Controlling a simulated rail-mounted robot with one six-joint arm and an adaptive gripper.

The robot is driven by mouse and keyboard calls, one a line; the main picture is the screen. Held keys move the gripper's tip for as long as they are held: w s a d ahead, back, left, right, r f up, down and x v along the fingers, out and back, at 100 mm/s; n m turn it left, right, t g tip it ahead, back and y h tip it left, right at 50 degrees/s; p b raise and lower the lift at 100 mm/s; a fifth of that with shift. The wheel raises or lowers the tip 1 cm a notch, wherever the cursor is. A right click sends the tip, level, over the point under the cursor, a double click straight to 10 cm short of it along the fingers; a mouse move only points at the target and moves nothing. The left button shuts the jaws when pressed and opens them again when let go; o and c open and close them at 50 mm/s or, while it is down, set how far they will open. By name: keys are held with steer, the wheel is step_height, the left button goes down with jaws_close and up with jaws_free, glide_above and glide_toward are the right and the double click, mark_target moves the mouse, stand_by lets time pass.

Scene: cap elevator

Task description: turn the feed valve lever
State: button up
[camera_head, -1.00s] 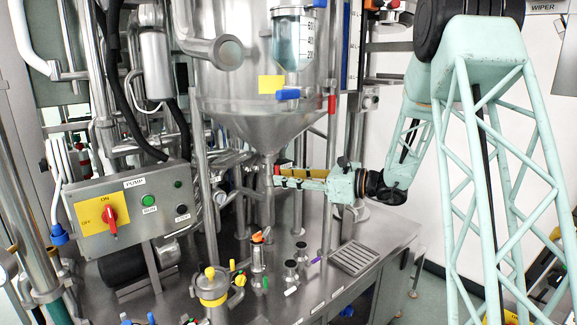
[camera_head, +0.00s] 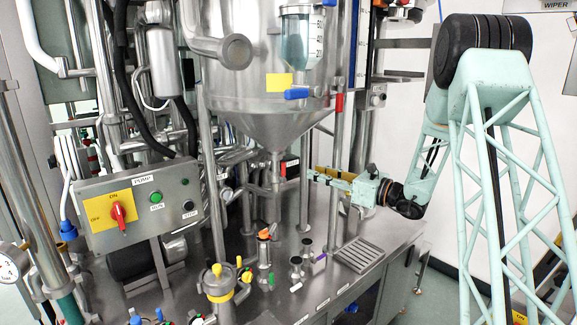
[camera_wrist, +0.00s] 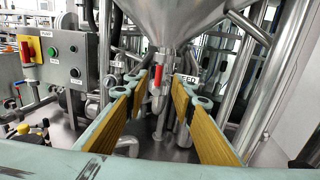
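The feed valve (camera_wrist: 156,88) hangs under the steel funnel, with a small red lever (camera_wrist: 156,77) pointing upright beside a "FEED" label. In the head view the red lever (camera_head: 283,171) shows at the funnel's outlet pipe. My gripper (camera_wrist: 160,84) is open, its two yellow-padded fingers spread to either side of the valve in the wrist view. Nothing is between the pads at close range; the valve and lever lie ahead of the fingertips. In the head view my gripper (camera_head: 312,174) is right of the valve, with a gap between them.
The steel hopper (camera_head: 265,90) stands above. A vertical post (camera_head: 304,170) stands near my fingertips. The pump control box (camera_head: 140,205) with a red switch is at the left. Small valves (camera_head: 264,255) and a drain grate (camera_head: 358,255) are on the steel bench below.

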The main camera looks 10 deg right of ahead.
mark_target(283, 172)
steer(key=shift+w+a, duration=0.1)
steer(key=x, duration=1.3)
steer(key=shift+w+a, duration=0.15)
steer(key=shift+a, duration=0.05)
steer(key=shift+c, duration=0.9)
jaws_close()
